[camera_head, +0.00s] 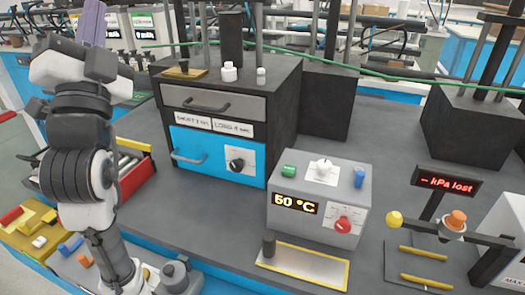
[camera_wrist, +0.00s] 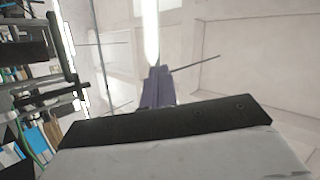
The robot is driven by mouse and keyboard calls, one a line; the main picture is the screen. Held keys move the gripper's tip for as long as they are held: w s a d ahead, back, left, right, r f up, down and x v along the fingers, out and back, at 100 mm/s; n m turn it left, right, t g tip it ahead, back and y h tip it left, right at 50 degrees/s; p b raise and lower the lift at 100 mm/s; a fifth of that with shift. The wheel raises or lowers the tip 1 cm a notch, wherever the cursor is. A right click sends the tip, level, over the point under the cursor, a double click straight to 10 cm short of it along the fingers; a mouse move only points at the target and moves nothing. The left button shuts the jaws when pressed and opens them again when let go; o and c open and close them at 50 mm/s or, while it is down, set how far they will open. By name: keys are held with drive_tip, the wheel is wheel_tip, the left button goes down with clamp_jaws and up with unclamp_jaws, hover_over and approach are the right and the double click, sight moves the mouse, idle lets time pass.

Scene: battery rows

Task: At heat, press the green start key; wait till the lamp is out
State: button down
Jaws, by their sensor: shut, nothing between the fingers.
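A grey box (camera_head: 318,200) stands on the dark bench, right of centre in the head view. Its lit display (camera_head: 295,203) seems to read 50 °C; the first digit is hard to tell from a 6. A green key (camera_head: 289,171) is on its top at the left. A white knob or lever on a white plate (camera_head: 322,170) is in the middle, and a blue key (camera_head: 359,177) is at the right. I cannot make out a lamp for certain. My gripper (camera_head: 91,20) is shut and empty, raised at the upper left, far from the box. The wrist view shows its purple fingers (camera_wrist: 157,82).
A black cabinet with a blue drawer (camera_head: 212,155) and a dark dial (camera_head: 237,165) stands left of the box. A red knob (camera_head: 343,224) is on the box's front. A red-lit sign (camera_head: 446,184) and a post with coloured knobs (camera_head: 450,230) stand at right.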

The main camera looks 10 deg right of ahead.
drive_tip(key=w+d+f+m+g+h+p, duration=0.1)
drive_tip(key=w+d+m+g+h, duration=0.25)
drive_tip(key=d, duration=0.25)
drive_tip(key=w+d+f+m+g+h, duration=0.1)
drive_tip(key=w+d+m+g+h, duration=0.15)
drive_tip(key=d+m, duration=0.2)
drive_tip(key=m+g+y+p, duration=0.4)
drive_tip(key=m+g, duration=1.1)
hover_over(287, 171)
wheel_tip(287, 171, down, 21)
drive_tip(key=shift+f, duration=0.15)
wheel_tip(287, 171, down, 8)
drive_tip(key=b, duration=0.6)
drive_tip(key=shift+f+b, duration=0.25)
drive_tip(key=shift+b, duration=0.15)
drive_tip(key=shift+f+b, duration=0.45)
